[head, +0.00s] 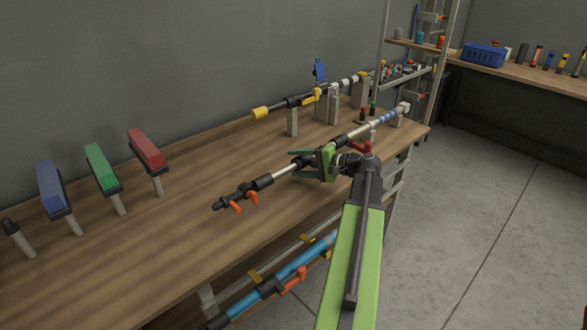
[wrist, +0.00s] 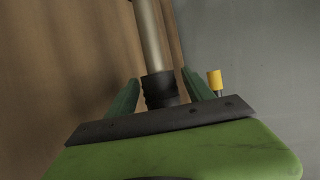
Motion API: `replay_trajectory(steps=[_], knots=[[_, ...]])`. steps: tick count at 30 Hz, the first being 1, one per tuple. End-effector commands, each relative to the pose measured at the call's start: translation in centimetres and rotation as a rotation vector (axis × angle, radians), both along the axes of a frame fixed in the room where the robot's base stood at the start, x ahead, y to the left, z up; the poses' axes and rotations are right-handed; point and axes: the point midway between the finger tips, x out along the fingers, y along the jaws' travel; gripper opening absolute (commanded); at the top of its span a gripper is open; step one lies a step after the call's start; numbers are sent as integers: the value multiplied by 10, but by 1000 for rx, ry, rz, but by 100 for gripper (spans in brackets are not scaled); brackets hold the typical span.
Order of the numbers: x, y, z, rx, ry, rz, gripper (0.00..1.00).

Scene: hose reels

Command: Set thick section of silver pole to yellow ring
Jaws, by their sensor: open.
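The silver pole (head: 290,168) runs diagonally above the bench, with a black lower end carrying two orange levers (head: 243,202). Its thin silver section and a black collar (wrist: 159,90) show in the wrist view. The thicker section (head: 357,131) lies beyond my gripper and has blue bands (head: 386,117). A yellowish band (head: 341,140) seems to sit near its lower end, too small to be sure. My gripper (head: 291,166) is open, its green fingers on either side of the pole. In the wrist view the collar lies between the fingers (wrist: 160,78); contact cannot be told.
Behind is a second pole with a yellow end (head: 260,113) on grey posts. Blue, green and red blocks (head: 146,148) stand at the left. A blue pole (head: 285,268) hangs below the bench edge.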

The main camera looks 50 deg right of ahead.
Motion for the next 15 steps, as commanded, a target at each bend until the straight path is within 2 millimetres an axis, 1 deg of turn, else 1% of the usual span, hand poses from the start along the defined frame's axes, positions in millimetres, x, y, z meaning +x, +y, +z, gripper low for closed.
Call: replay_trajectory(steps=[7,8,15], knots=[[1,0,0,0,0,0,60],[1,0,0,0,0,0,59],[1,0,0,0,0,0,28]])
